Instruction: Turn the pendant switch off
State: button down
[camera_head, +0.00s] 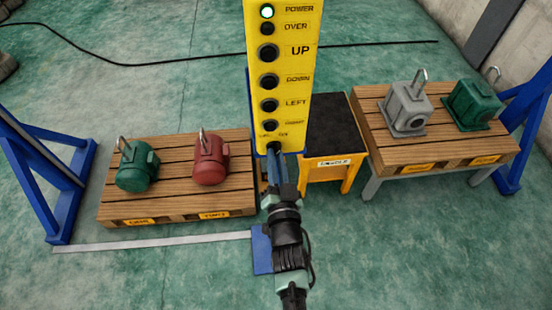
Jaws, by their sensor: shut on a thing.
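The yellow pendant (290,70) hangs upright in the middle, with a column of black buttons and printed labels such as UP, DOWN and LEFT. Its lamp beside the word POWER (267,11) glows pale green. The black pendant switch (273,146) is at the bottom of the panel, below small labels too blurred to read. My gripper (275,158) reaches up from below to the pendant's lower end and is shut on the switch. The fingers partly hide the switch, so I cannot tell which way it is turned.
A wooden pallet (180,204) at left holds a green motor (136,168) and a red motor (210,160). A raised pallet (440,162) at right holds a grey unit (405,106) and a green one (474,105). A yellow stand (350,176) is behind the pendant. A cable (140,64) crosses the floor.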

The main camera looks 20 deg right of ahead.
jog(key=shift+n, duration=0.3)
jog(key=shift+n+b, duration=1.85)
jog(key=shift+n, duration=3.85)
jog(key=c, duration=0.9)
grip_release()
jog(key=shift+o, duration=0.2)
jog(key=b+v, duration=0.3)
jog(key=v, duration=1)
